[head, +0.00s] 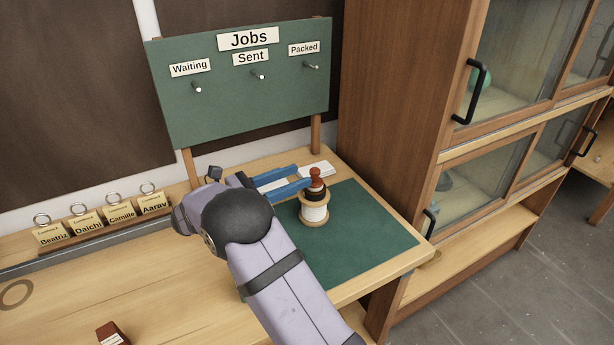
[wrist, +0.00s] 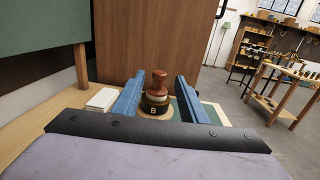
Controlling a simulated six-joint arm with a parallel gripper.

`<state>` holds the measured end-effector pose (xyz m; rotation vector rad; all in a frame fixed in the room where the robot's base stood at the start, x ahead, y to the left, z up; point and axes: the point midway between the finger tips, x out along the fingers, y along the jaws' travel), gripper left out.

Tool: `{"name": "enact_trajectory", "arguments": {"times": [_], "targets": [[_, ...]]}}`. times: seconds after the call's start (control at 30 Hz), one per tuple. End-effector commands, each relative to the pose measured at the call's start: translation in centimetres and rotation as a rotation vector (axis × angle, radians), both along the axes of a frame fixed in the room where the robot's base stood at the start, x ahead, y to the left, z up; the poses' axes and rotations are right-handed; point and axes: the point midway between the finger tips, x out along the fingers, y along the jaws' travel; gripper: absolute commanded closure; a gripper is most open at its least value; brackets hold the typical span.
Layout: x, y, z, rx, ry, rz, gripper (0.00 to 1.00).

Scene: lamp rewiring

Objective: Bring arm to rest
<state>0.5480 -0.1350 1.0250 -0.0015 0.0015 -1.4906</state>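My gripper (head: 303,176) reaches out over the back of the bench with two blue fingers. It also shows in the wrist view (wrist: 159,88), where the fingers stand wide apart, open. A stamp-like piece with a red-brown knob (head: 316,174) and a dark band sits on top of a pale wooden holder (head: 314,219) with a white label. In the wrist view the knobbed piece (wrist: 157,84) shows a letter B on its band and appears in the gap between the fingers. Gaps show on both sides of it. Its exact depth relative to the fingertips is hard to tell.
A green mat (head: 375,240) lies under the holder. White cards (head: 317,169) lie behind it. The green Jobs board (head: 240,90) with empty pegs stands behind. Several name tags (head: 121,214) stand in a rack at left. A tall wooden cabinet (head: 400,120) stands right.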

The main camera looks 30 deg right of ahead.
Motion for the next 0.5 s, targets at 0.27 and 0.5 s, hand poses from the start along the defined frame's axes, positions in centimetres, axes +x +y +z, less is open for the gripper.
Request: {"name": "enact_trajectory", "arguments": {"times": [0.27, 0.5], "targets": [[-0.12, 1.46, 0.04, 0.0, 0.0, 0.0, 0.61], [-0.13, 1.45, 0.04, 0.0, 0.0, -0.001, 0.61]]}}
